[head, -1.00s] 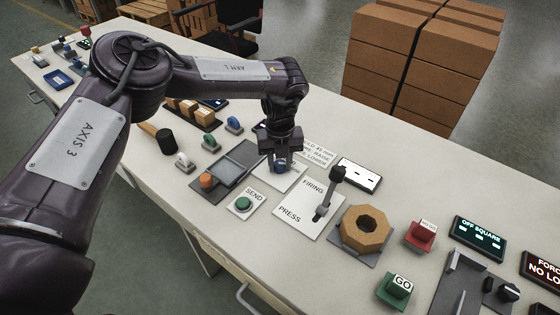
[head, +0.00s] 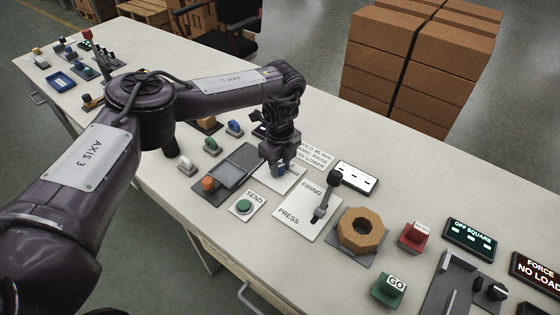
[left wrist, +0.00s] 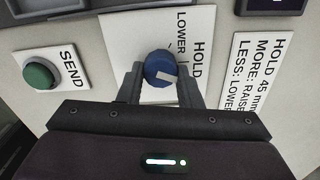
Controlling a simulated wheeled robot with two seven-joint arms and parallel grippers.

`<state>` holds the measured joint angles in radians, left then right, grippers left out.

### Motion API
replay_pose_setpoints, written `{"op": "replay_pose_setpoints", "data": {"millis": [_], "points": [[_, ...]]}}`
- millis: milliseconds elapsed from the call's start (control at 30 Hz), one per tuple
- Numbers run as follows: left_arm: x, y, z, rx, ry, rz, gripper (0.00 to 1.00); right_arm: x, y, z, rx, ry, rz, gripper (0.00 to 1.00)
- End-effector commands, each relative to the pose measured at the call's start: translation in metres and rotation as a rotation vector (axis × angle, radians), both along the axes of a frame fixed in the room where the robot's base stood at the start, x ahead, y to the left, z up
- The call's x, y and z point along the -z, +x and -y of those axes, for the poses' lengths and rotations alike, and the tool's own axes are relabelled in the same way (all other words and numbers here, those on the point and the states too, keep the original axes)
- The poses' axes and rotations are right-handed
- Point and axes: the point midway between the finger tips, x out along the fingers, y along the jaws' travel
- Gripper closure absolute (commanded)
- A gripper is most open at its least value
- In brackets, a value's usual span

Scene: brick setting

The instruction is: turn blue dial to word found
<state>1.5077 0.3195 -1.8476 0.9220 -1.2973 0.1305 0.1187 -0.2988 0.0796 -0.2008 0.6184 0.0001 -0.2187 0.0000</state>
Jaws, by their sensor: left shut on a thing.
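My left gripper (left wrist: 161,83) is shut on the dial, one finger on each side. In the head view my left gripper (head: 279,166) comes down over the plate (head: 291,182), and little of the dial shows. My right gripper is not in view.
A green SEND button (head: 244,206) and a FIRING/PRESS lever (head: 327,200) stand close by. An instruction card (head: 314,155) and a display (head: 356,177) lie behind. A tan octagonal ring (head: 345,232) is to the right. Stacked cartons (head: 400,70) stand beyond the bench.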

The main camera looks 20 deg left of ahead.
Motion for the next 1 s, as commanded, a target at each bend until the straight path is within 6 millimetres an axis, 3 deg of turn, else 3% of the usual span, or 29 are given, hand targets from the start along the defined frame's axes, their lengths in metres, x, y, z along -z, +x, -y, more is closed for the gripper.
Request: {"op": "replay_pose_setpoints", "data": {"millis": [500, 1000], "points": [[-0.002, 0.002, 0.0, -0.355, 0.002, 0.002, 0.91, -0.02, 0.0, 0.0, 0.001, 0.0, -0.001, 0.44], [-0.001, 0.003, 0.0, -0.427, 0.002, 0.004, 0.91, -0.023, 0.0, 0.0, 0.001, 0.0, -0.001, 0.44]]}}
